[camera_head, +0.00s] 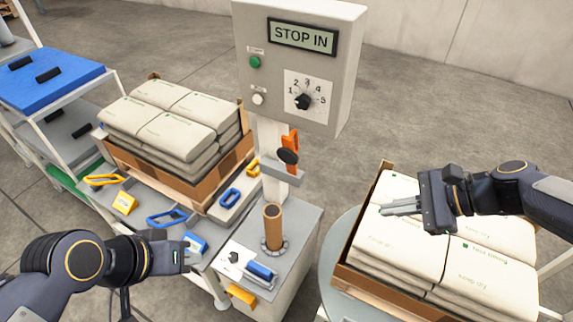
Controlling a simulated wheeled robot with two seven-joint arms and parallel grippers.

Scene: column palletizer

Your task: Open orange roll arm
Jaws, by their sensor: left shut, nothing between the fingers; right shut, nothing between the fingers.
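The orange roll arm (290,139) is on the white post below the control box, upright, with a black knob (288,157) in front of it. I cannot tell from this view how far it is swung. A brown cardboard tube (272,228) stands upright below it on the machine base. My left gripper (188,256) is shut and empty, left of the tube and lower than the roll arm, near a small blue block. My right gripper (386,208) is shut and empty, above the bags on the right pallet, to the right of the roll arm.
The grey control box (297,65) reads "STOP IN" and overhangs the post. A crate of stacked bags (185,118) stands at left, another (400,250) at right. Blue and yellow handles, a yellow block (125,203) and a blue roller (261,271) lie around. A blue-topped cart (50,78) stands far left.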

